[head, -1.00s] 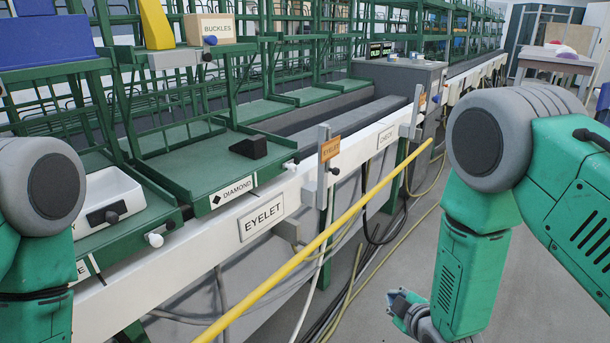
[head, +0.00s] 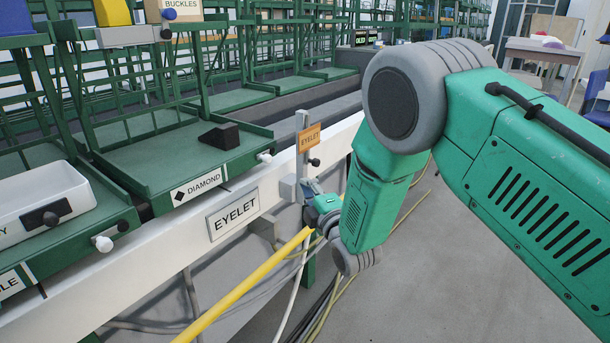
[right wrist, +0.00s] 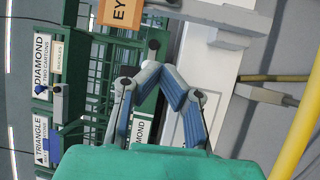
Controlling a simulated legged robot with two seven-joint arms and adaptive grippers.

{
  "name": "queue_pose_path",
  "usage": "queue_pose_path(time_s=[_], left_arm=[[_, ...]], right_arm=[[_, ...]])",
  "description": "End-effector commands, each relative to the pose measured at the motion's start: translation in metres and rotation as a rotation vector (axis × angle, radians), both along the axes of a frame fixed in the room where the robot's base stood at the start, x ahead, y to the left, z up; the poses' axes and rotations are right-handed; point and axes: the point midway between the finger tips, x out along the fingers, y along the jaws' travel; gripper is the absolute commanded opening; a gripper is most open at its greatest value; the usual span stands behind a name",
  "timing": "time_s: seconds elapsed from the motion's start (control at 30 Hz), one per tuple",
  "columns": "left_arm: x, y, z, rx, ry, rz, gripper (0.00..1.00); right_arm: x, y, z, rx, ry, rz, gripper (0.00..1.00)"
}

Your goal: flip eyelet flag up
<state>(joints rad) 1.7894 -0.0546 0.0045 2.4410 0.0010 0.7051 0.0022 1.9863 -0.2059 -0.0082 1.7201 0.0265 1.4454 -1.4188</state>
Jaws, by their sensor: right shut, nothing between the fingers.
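The eyelet flag (head: 309,137) is an orange plate lettered EYELET. It sits on the upper part of a grey upright post (head: 302,160) at the white rail's front. A black knob (head: 314,162) shows just below it. My right gripper (head: 314,190) is close below the flag and knob, beside the post, shut and empty. In the right wrist view the flag (right wrist: 120,12) is cut off by the top edge. The dark knob (right wrist: 154,44) lies just beyond the closed fingertips of my right gripper (right wrist: 158,69), with no clear contact. My left gripper is out of view.
The white rail (head: 120,265) carries an EYELET label plate (head: 232,213). A yellow bar (head: 245,285) slants up to near my right gripper. Left is a green DIAMOND tray (head: 150,160) holding a black block (head: 220,136). Cables hang below the rail.

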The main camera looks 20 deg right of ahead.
Motion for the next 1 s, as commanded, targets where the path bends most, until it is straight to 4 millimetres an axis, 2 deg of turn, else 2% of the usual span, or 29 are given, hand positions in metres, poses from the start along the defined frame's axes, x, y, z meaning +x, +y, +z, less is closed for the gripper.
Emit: queue_pose_path(time_s=[0.17,0.5,0.6,0.7,1.0], left_arm=[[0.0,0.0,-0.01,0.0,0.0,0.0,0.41],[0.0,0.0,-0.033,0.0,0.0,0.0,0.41],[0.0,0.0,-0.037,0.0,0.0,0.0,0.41],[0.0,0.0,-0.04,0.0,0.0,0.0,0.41],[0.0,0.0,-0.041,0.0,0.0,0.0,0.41]], right_arm=[[0.028,0.003,0.002,0.004,-0.003,-0.002,0.0],[0.095,0.013,0.01,0.003,-0.001,-0.003,0.0],[0.089,-0.006,0.008,0.001,0.002,-0.005,0.0],[0.087,-0.016,0.008,0.001,0.001,-0.004,0.0],[0.085,-0.024,0.008,0.001,0.001,-0.001,0.0]])
